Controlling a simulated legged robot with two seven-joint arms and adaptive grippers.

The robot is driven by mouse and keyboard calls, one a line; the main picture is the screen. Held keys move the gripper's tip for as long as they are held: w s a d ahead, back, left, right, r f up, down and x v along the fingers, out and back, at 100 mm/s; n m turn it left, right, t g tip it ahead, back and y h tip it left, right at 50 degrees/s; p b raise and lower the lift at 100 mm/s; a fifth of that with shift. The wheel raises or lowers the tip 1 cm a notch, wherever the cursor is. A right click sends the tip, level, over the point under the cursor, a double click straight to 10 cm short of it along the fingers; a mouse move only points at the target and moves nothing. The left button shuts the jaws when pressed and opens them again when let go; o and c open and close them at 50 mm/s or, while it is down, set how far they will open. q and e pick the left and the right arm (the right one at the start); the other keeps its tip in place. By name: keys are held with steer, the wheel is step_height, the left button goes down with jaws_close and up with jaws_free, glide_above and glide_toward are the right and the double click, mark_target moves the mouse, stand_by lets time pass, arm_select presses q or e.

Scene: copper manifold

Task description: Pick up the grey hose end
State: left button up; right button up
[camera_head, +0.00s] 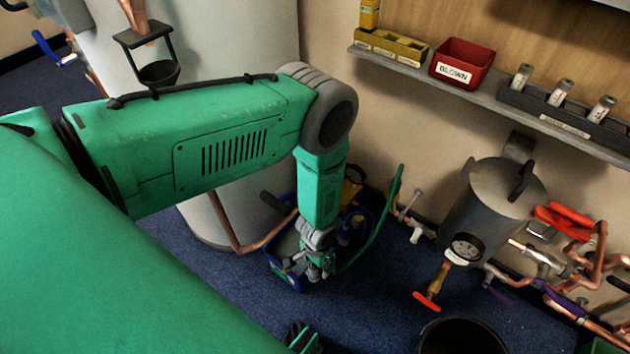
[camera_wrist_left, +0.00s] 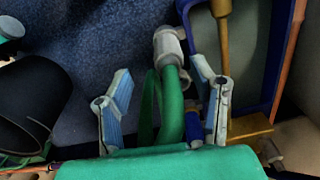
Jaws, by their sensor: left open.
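The grey hose end (camera_wrist_left: 168,42) shows in the left wrist view as a pale grey fitting on a green hose (camera_wrist_left: 172,100). My left gripper (camera_wrist_left: 162,72) is open, with one blue-padded finger on each side of the hose. The grey end lies just beyond the fingertips, between their lines, and neither finger visibly touches it. In the head view my left gripper (camera_head: 318,264) points down over the blue crate (camera_head: 296,284). The green hose (camera_head: 386,215) rises to its right there; I cannot make out the grey end beside the gripper.
A brass-coloured tool (camera_wrist_left: 224,60) lies in the crate beside the right finger. A black bucket (camera_head: 462,334) and a grey vessel with a gauge (camera_head: 482,210) stand to the right. Copper pipes and valves (camera_head: 585,265) line the wall under a shelf (camera_head: 480,92).

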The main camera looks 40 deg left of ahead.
arm_select(q)
steer(key=f+b, duration=0.1)
steer(key=f, duration=0.1)
steer(key=a+f+b, duration=0.1)
steer(key=f, duration=0.2)
steer(key=shift+a+f+b, duration=0.15)
steer(key=shift+f+b, duration=0.05)
steer(key=shift+b, duration=0.1)
steer(key=shift+r, duration=0.1)
steer(key=shift+c, duration=0.8)
jaws_close()
step_height(320, 180, up, 10)
steer(key=p, duration=0.4)
